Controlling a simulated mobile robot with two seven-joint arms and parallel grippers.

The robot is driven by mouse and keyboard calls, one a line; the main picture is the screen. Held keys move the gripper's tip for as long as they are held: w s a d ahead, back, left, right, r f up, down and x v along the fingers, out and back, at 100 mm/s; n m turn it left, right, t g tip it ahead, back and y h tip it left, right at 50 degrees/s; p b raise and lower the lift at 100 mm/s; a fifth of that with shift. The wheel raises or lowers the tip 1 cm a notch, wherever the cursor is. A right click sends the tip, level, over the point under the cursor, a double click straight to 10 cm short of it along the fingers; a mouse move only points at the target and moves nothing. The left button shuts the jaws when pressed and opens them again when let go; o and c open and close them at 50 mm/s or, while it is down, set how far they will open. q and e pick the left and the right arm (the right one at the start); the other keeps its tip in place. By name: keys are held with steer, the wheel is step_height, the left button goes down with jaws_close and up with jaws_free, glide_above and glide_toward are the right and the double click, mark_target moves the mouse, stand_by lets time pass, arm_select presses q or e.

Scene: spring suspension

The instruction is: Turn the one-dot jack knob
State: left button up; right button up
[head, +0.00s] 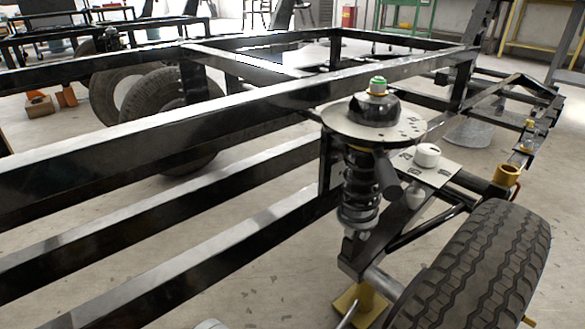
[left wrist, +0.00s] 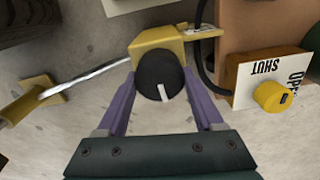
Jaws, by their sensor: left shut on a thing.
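In the left wrist view a round black knob (left wrist: 157,70) with a white pointer line sits on a yellow jack body (left wrist: 160,39). The two purple fingers of my left gripper (left wrist: 160,80) stand on either side of the knob and are shut on it. The white line points down and slightly right in the picture. I cannot make out any dot marking. A silver rod (left wrist: 85,80) runs from the jack body to a yellow block (left wrist: 25,98) at the left. A yellow jack part (head: 360,302) shows low in the head view. My right gripper is not in view.
A yellow knob (left wrist: 272,96) on an OPEN/SHUT plate (left wrist: 245,83) is right of my gripper. In the head view are the spring strut (head: 360,190), black frame rails (head: 120,150), a white knob (head: 427,155) on a plate, and a tyre (head: 480,270) at right.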

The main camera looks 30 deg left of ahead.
arm_select(q)
steer(key=o, duration=1.4)
step_height(320, 180, up, 10)
steer(key=p, duration=0.9)
steer(key=shift+p, duration=0.4)
steer(key=shift+f, duration=0.1)
